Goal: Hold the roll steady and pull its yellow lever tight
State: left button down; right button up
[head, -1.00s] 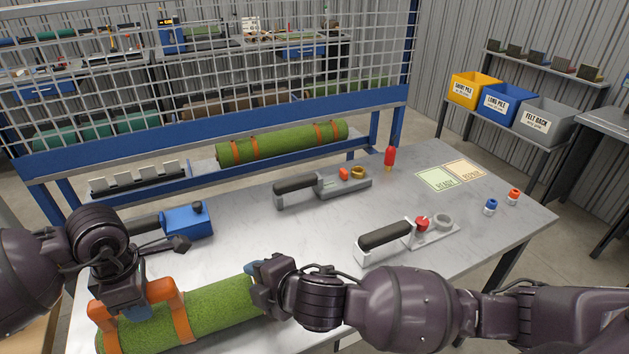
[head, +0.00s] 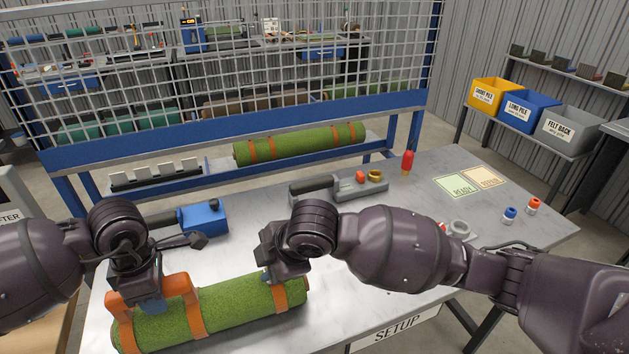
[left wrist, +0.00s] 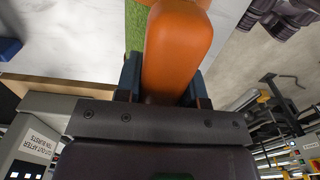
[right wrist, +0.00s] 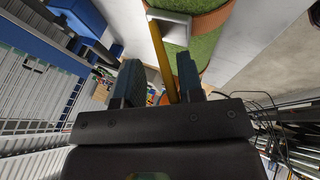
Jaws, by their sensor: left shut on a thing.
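The green turf roll (head: 240,306) with orange straps lies on the near left of the table. Its orange handle (head: 178,283) stands on its left part. My left gripper (head: 152,305) is shut on this handle; the left wrist view shows the handle (left wrist: 175,50) filling the gap between the fingers. My right gripper (head: 270,275) is at the roll's right part, by the right strap. In the right wrist view the yellow lever (right wrist: 160,55) runs between its two fingers, with space visible beside it. The lever meets a grey buckle (right wrist: 178,27). In the head view the lever is hidden.
A blue clamp box (head: 203,218) stands behind the roll. A grey fixture (head: 335,190), a red bottle (head: 408,162) and small blue (head: 510,214) and red-topped (head: 533,206) pieces stand farther off. My right forearm covers much of another fixture. A mesh fence (head: 210,75) rises behind.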

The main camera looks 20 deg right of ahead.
jog(key=g, duration=0.1)
jog(key=w+g, duration=0.1)
jog(key=g, duration=0.1)
jog(key=w+m+g, duration=0.1)
jog(key=g, duration=0.1)
jog(key=shift+w+r, duration=0.1)
jog(key=shift+r, duration=0.25)
jog(key=v, duration=1.2)
jog(key=w+d+f+m+t+y, duration=0.2)
jog(key=w+f+m+t+y, duration=0.25)
jog(key=f+m+t, duration=0.5)
jog(key=s+d+f+m+t+h, duration=0.1)
jog(key=s+d+f+m+h, duration=0.1)
jog(key=s+d+f+m, duration=0.45)
jog(key=s+d+f+m+t+h, duration=0.15)
jog(key=s+f+m, duration=0.35)
jog(key=s, duration=0.5)
jog(key=s+d+f+m+t+h, duration=0.1)
jog(key=s+d+f+m+h, duration=0.25)
jog(key=s+m, duration=0.4)
notch_tip(320, 180, down, 7)
jog(key=n+g+h, duration=0.1)
jog(key=n+h, duration=0.1)
jog(key=n, duration=0.8)
jog(key=shift+s+d+g, duration=0.2)
jog(key=shift+d+g, duration=0.1)
jog(key=shift+d, duration=0.15)
